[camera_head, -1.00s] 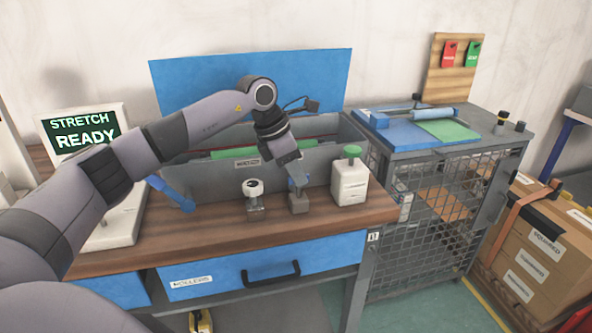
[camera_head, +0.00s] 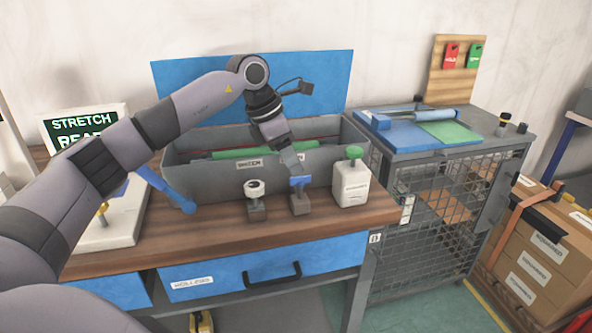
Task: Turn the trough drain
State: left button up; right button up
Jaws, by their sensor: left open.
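The grey trough (camera_head: 205,184) stands on the wooden bench with its blue lid (camera_head: 330,75) raised behind it. In front of it sits a small grey fitting with a blue handle (camera_head: 301,182), which I take to be the drain. The handle lies crosswise on top. My left gripper (camera_head: 291,168) points down just above and behind this handle, open. Whether its tips touch the handle I cannot tell. A similar fitting with a white round knob (camera_head: 254,187) stands to the left. My right gripper is not in view.
A white bottle with a green cap (camera_head: 351,178) stands close right of the drain. A blue lever (camera_head: 166,189) slants at the trough's left end. The bench front (camera_head: 290,228) is clear.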

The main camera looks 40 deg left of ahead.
pick_arm(q)
jog(key=shift+v, duration=1.45)
